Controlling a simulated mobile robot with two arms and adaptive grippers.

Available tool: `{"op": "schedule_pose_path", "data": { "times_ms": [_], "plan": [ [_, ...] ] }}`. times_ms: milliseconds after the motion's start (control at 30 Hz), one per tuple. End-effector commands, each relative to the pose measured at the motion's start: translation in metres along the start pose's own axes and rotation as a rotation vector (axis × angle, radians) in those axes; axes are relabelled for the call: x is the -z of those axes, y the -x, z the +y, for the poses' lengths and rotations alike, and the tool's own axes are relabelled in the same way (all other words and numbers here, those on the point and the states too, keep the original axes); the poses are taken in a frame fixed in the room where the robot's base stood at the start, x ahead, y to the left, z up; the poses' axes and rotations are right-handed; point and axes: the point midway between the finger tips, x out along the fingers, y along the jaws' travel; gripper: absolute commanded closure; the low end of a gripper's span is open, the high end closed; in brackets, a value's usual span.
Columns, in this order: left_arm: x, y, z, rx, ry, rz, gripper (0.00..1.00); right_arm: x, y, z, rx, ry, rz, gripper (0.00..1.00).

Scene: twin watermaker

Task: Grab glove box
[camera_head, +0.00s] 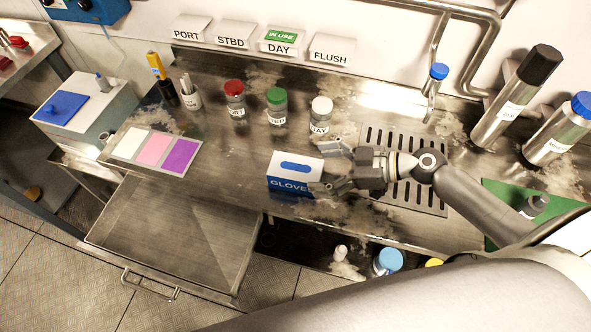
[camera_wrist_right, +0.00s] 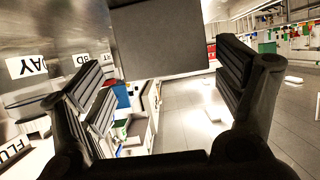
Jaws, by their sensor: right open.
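The glove box (camera_head: 288,184) is a small white and blue box marked "GLOVE", with a blue oval on its top. It stands on the metal counter near the front edge. My right gripper (camera_head: 328,166) is open at the right end of the box, its fingers pointing left towards it. In the right wrist view a plain grey face, likely the box end (camera_wrist_right: 160,42), shows between the two spread fingers of the right gripper (camera_wrist_right: 165,90). I cannot tell whether the fingers touch the box. My left gripper is not in view.
Bottles with red (camera_head: 235,98), green (camera_head: 277,106) and white (camera_head: 320,115) caps stand behind the box. A colour card (camera_head: 155,151) lies to the left. A drawer (camera_head: 170,240) is open below the counter. A drain grate (camera_head: 410,170) lies under my right arm.

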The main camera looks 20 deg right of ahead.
Motion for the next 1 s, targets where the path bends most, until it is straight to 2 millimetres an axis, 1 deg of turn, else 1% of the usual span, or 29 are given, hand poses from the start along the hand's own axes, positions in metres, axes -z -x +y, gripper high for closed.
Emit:
{"op": "schedule_pose_path", "data": {
  "times_ms": [33,100,200,300,433,600,733,1000],
  "plan": [
    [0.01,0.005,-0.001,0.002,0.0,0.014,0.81,0.003,-0.003,-0.001,0.001,-0.002,0.001,0.12],
    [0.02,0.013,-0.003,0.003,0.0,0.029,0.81,0.007,-0.009,-0.002,0.0,-0.002,0.003,0.12],
    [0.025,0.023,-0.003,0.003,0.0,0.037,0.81,0.01,-0.021,-0.004,0.0,-0.004,0.003,0.12],
    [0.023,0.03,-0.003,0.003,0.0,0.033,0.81,0.01,-0.033,-0.005,-0.001,-0.003,0.003,0.12],
    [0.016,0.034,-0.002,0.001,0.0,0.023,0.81,0.008,-0.046,-0.005,0.0,-0.001,0.002,0.12],
    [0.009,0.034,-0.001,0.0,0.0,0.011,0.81,0.005,-0.05,-0.005,0.001,0.0,-0.001,0.12],
    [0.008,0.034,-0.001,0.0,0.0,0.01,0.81,0.005,-0.05,-0.005,0.001,0.0,-0.001,0.12],
    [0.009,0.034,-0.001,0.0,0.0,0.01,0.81,0.005,-0.05,-0.005,0.001,0.0,0.0,0.47]
  ]
}}
